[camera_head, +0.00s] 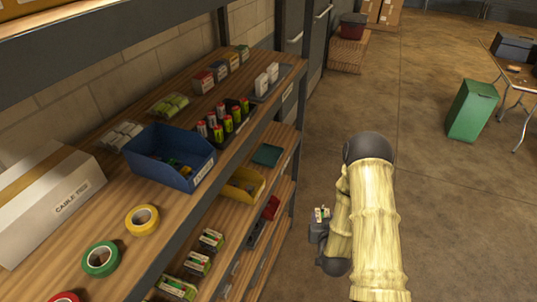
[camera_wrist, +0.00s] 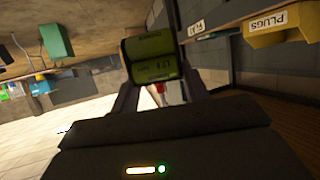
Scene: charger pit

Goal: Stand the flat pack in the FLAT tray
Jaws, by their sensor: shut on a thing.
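In the wrist view my gripper (camera_wrist: 158,88) is shut on a dark green pack (camera_wrist: 152,60) with two printed faces, held between the fingertips. In the head view the small pack (camera_head: 321,213) shows at the top of my gripper (camera_head: 319,228), out over the aisle and apart from the shelves. A teal, shallow tray (camera_head: 267,155) lies on the middle shelf, beside a yellow bin. In the wrist view a white label (camera_wrist: 197,27) beside the yellow bin seems to read FLAT. The tray's inside is too small to judge.
The yellow PLUGS bin (camera_wrist: 283,27) sits beside the label; it also shows in the head view (camera_head: 242,187). A blue bin (camera_head: 170,155), tape rolls and several batteries are on the upper shelf. A green bin (camera_head: 473,110) stands across the open floor.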

